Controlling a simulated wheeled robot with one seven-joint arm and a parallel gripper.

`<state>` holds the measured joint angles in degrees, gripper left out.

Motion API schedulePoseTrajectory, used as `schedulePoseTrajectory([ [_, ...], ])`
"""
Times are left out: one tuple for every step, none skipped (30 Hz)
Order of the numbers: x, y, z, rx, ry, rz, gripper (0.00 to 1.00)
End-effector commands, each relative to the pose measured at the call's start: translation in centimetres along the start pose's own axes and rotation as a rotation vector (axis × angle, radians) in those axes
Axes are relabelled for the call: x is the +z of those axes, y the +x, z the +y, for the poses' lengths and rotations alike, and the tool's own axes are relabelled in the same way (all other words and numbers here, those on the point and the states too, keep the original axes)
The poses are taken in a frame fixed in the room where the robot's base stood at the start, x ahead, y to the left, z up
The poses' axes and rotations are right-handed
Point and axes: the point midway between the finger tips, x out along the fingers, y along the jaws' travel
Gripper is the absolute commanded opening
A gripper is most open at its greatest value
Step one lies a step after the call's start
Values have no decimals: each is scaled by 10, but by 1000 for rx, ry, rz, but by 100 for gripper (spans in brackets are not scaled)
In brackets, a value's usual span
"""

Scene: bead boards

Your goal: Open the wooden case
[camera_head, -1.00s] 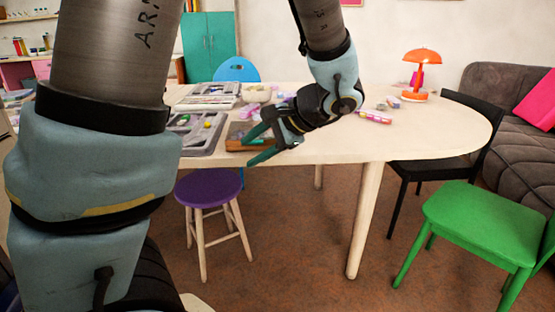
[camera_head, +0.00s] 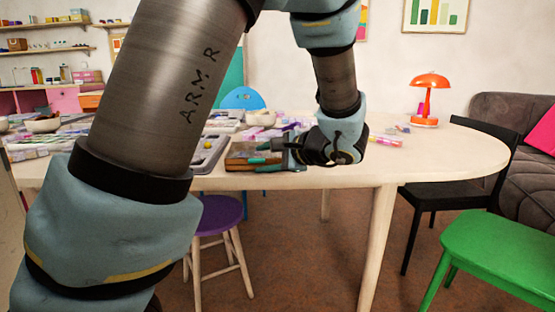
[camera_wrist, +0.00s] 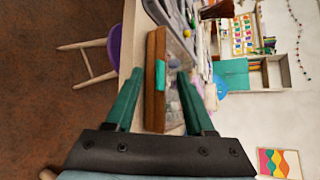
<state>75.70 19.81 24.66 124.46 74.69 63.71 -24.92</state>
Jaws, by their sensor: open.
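The wooden case (camera_head: 237,150) lies near the front edge of the table and looks shut. It also shows in the wrist view (camera_wrist: 154,112), its brown side between my fingers. A teal tab (camera_wrist: 160,74) sits on that side. My gripper (camera_head: 265,161) is open at the case's right end. In the wrist view, my gripper's two green fingers (camera_wrist: 159,73) stand on either side of the case, with the tab between their tips. I cannot tell whether either finger touches the case. My gripper hides part of the case in the head view.
The pale table (camera_head: 440,155) is clear on its right, apart from an orange lamp (camera_head: 426,100). Grey trays (camera_head: 207,155) lie left of the case, and small coloured items lie behind it. A purple stool (camera_head: 219,214) stands below the table's front edge.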

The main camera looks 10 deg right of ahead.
Motion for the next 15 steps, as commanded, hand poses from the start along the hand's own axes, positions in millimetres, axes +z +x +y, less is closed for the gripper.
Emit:
schedulePoseTrajectory([
  [0,7,1,1,-1,-3,54],
  [0,10,1,1,-1,-2,54],
  [0,13,1,1,-1,-2,54],
  [0,15,1,1,-1,-1,54],
  [0,17,0,1,-1,-1,54],
  [0,19,0,0,-1,0,54],
  [0,20,0,0,-1,0,54],
  [0,20,0,0,-1,1,54],
  [0,21,0,1,-1,1,54],
  [0,21,0,1,-1,1,54],
  [0,21,0,1,-1,1,54],
  [0,21,0,1,-1,1,54],
  [0,21,0,1,-1,1,54],
  [0,21,0,1,-1,1,54],
  [0,21,0,1,-1,1,54],
])
